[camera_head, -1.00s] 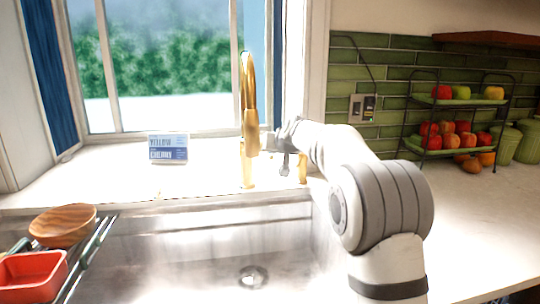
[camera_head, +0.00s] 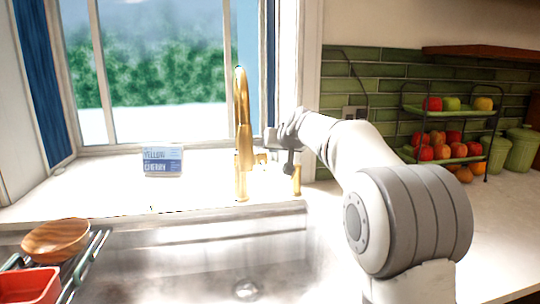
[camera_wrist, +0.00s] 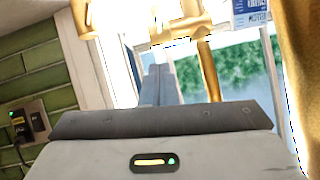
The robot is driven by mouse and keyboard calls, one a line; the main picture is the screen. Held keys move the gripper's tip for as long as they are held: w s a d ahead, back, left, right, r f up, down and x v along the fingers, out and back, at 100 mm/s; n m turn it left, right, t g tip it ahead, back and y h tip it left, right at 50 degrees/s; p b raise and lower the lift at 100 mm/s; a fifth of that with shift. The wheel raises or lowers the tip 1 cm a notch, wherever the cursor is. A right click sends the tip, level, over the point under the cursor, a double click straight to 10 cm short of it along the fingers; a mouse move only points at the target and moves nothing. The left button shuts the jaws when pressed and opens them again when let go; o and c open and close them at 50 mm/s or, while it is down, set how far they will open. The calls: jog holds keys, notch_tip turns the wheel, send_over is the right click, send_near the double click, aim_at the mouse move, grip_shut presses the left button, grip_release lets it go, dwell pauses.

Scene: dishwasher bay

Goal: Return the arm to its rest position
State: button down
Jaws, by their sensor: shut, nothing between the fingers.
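My gripper (camera_head: 272,140) is at the end of my white and grey arm, which reaches from the lower right over the sink's right side. It appears just right of the gold faucet (camera_head: 243,140); contact cannot be told. Gold faucet parts (camera_wrist: 208,70) show close beyond and beside the fingers in that view.
The steel sink (camera_head: 190,255) lies in front. A blue and white card (camera_head: 162,160) stands on the sill. A rack at left holds a wooden bowl (camera_head: 56,240) and red container (camera_head: 30,285). A fruit stand (camera_head: 489,155) and green canisters (camera_head: 521,148) stand right.

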jog(key=s+d+f+g+h+p, duration=0.1)
jog(key=s+d+f+g+p, duration=0.2)
jog(key=s, duration=1.2)
jog(key=s+d+f+g+h+p, duration=0.1)
jog(key=s+d+f+g+p, duration=0.2)
jog(key=s, duration=1.2)
jog(key=s+d+f+m+g+h+p, duration=0.1)
jog(key=s+f, duration=0.5)
jog(key=s, duration=0.9)
jog(key=d+g+p, duration=0.1)
jog(key=d+p, duration=0.1)
jog(key=p, duration=0.1)
jog(key=shift+s+d+g+h, duration=0.35)
jog(key=shift+s+g+h, duration=0.05)
jog(key=c, duration=2.1)
grip_release()
